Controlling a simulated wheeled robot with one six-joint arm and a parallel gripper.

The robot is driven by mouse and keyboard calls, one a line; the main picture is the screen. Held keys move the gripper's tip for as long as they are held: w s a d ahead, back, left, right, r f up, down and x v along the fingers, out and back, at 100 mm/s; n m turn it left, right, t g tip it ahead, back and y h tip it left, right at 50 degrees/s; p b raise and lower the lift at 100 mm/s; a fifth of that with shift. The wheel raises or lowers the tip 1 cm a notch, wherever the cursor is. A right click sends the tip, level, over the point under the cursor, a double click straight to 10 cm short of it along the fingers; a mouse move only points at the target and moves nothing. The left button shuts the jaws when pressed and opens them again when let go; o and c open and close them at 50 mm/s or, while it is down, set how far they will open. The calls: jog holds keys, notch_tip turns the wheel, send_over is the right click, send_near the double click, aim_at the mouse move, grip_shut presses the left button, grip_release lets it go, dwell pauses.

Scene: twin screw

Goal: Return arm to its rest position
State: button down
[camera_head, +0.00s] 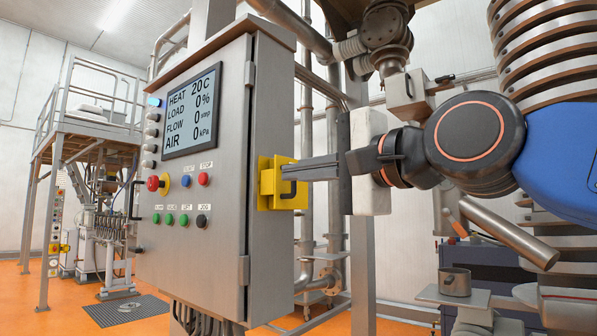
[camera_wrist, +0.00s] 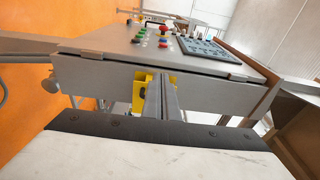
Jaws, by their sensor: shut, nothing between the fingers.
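My gripper (camera_head: 283,173) reaches in from the right in the head view, with its long dark fingers together and nothing between them. Its tips are at or just in front of a yellow switch box (camera_head: 266,184) on the right side of the grey control cabinet (camera_head: 217,230). I cannot tell whether they touch it. In the wrist view my gripper (camera_wrist: 162,82) points at the cabinet side (camera_wrist: 215,95), and the fingers partly cover the yellow box (camera_wrist: 139,88). A dark handle on the box (camera_head: 289,190) shows beside the fingers in the head view.
The cabinet carries a screen (camera_head: 192,110) and several coloured buttons. Steel pipes (camera_head: 306,220) and a post (camera_head: 361,265) stand close behind my gripper. A shelf with a metal cup (camera_head: 454,281) is at the lower right. Orange floor (camera_head: 30,305) lies open at the left.

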jog(key=shift+s, duration=0.1)
jog(key=w+d+f+n+g+h, duration=0.1)
jog(key=d+f+n+h, duration=0.3)
jog(key=f, duration=0.6)
jog(key=w+d+f+m+g+h, duration=0.1)
jog(key=d+f, duration=0.6)
jog(key=f, duration=0.4)
jog(key=w+d+f+n+g+h, duration=0.1)
jog(key=d+f+n+h, duration=0.3)
jog(key=f, duration=0.6)
jog(key=s+d+f+g+h, duration=0.1)
jog(key=s+d+f, duration=0.3)
jog(key=f, duration=0.4)
jog(key=s+d+f+n+g+h, duration=0.1)
jog(key=s+d+f, duration=0.3)
jog(key=f, duration=0.5)
jog(key=s+d+f+g+h, duration=0.1)
jog(key=s+d+f+g, duration=0.2)
jog(key=s+d+f, duration=0.2)
notch_tip(320, 180, down, 4)
jog(key=shift+d+r+n+h, duration=0.1)
jog(key=shift+d+n+h, duration=0.3)
jog(key=shift+d, duration=0.55)
